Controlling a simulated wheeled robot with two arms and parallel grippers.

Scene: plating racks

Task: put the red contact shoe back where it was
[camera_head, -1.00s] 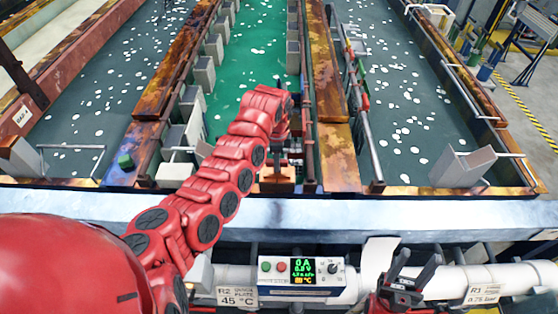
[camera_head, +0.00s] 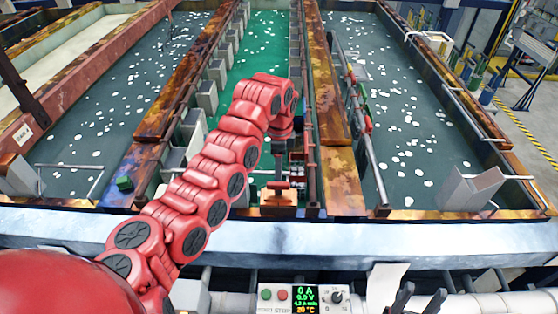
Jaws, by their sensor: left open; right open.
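My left arm reaches from the lower left over the green middle tank. Its red wrist bends down there, and my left gripper (camera_head: 279,160) is below it, small and partly hidden, open. A small orange-red block with a darker top (camera_head: 278,198) sits on the front rim of the middle tank, just below that gripper and apparently apart from it. A small red piece (camera_head: 367,123) is on the rail to the right. I cannot tell which of the two is the red contact shoe. My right gripper (camera_head: 418,302) is open and empty at the bottom edge, mostly cut off.
A control box (camera_head: 304,297) with a lit display is on the front side. Grey plates line the middle tank's left side. A grey angled holder (camera_head: 470,187) stands at the right tank. The pale front ledge (camera_head: 420,240) is clear.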

